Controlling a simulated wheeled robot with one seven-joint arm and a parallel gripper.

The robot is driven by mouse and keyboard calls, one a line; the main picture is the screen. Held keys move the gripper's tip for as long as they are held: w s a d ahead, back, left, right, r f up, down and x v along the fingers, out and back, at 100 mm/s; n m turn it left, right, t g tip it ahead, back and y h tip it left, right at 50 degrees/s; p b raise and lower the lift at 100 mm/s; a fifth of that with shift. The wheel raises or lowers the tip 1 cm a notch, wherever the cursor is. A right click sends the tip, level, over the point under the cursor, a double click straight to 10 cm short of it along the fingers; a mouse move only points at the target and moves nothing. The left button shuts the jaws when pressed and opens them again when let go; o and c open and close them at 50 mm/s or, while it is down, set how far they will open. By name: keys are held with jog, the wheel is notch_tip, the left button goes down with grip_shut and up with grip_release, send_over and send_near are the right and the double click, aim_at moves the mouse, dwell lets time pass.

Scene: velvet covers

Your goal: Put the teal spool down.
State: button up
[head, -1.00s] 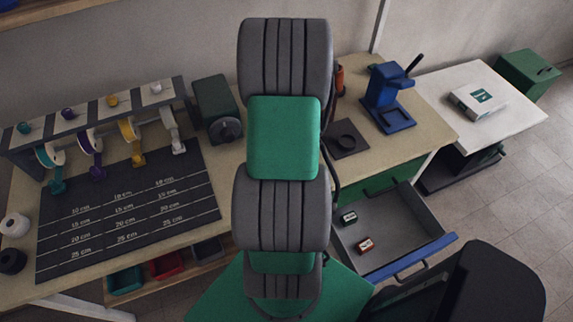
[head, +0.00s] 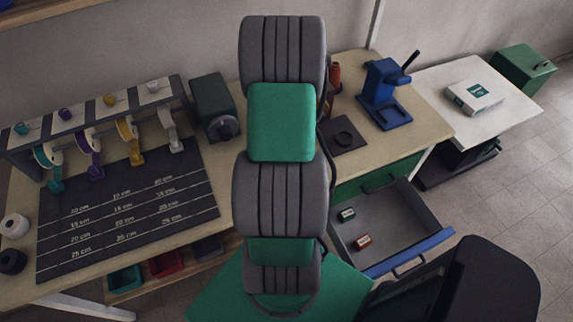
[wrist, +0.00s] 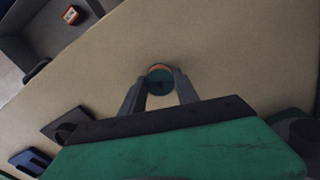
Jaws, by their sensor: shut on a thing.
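The teal spool (wrist: 160,84) shows in the wrist view as a small round teal thing with an orange rim at its far edge. My gripper (wrist: 160,93) is shut on it, one grey finger on each side, above the tan worktop (wrist: 225,50). I cannot tell whether the spool touches the worktop. In the head view my arm hides the gripper and the spool.
A black square mat (head: 343,137) and a blue press (head: 384,95) stand right of my arm. A ribbon rack (head: 95,118) and a dark measuring mat (head: 125,215) lie left.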

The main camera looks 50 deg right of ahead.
grip_shut()
